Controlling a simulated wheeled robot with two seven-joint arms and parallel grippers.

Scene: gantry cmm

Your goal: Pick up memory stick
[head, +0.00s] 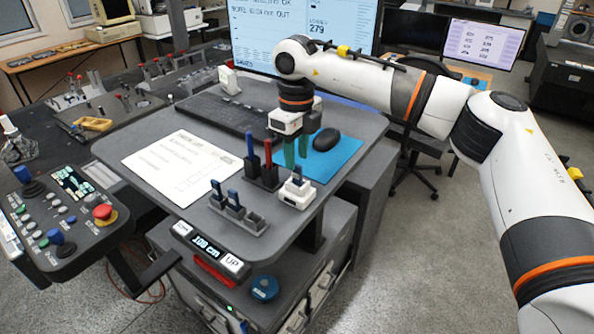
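Small upright sticks that look like memory sticks stand near the front of the grey desk (130,150). A dark one (297,174) is in a small white block (297,194), and dark blue-topped ones (217,187) stand in a grey slotted holder (250,222). I cannot tell which one the task names. My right gripper (297,163) points down with its green fingers apart, above and behind the white block. Nothing shows between the fingers. My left gripper is not in view.
A black holder with a blue pen (249,145) and a red pen (268,152) stands just left of my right gripper. A black mouse (326,139) lies on a blue mat (343,152). A keyboard (215,112) and a paper sheet (180,165) lie further left.

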